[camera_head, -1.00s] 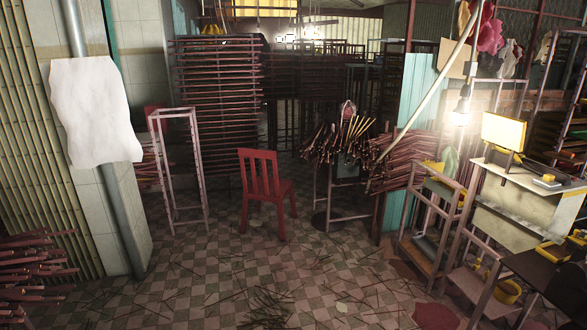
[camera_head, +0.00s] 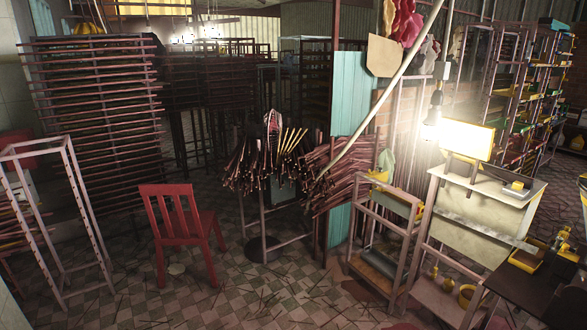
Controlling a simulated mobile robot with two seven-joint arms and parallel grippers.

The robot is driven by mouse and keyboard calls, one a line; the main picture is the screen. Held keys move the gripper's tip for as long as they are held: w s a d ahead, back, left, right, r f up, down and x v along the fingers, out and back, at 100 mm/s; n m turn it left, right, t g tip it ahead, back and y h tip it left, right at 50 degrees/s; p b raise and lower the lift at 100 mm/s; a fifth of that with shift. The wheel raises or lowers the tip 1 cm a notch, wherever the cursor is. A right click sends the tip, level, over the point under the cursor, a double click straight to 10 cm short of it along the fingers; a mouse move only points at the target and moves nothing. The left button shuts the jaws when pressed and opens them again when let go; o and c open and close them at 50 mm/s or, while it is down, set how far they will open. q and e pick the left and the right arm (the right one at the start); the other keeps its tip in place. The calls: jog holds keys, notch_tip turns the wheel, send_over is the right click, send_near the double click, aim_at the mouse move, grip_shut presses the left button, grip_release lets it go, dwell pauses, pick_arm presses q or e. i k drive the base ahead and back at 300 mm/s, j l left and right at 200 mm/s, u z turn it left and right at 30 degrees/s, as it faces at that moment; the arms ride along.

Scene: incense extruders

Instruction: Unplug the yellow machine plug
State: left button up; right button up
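I cannot make out a yellow machine plug in the head view. A white box-like fitting (camera_head: 442,70) hangs on the right above a bright bulb (camera_head: 434,112); whether a plug sits in it is too small to tell. A glowing yellow-framed panel (camera_head: 470,139) stands on a pale cabinet (camera_head: 468,215) at the right. A yellow tray-like item (camera_head: 525,260) lies on a dark table (camera_head: 525,288) at the lower right. Neither of my grippers is in view.
A red chair (camera_head: 182,232) stands on the tiled floor (camera_head: 235,292), left of a stand of incense bundles (camera_head: 265,175). A metal frame (camera_head: 62,225) is at the left. Floor in front is mostly clear, with scattered sticks.

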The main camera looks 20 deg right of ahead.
aim_at(516, 185)
jog(key=i+l+z, duration=0.1)
jog(key=i+z, duration=0.7)
jog(key=i+j+z, duration=0.1)
jog(key=i+z, duration=0.35)
jog(key=i+l+z, duration=0.35)
jog(key=i, duration=0.3)
jog(key=i+z, duration=0.35)
jog(key=i, duration=0.25)
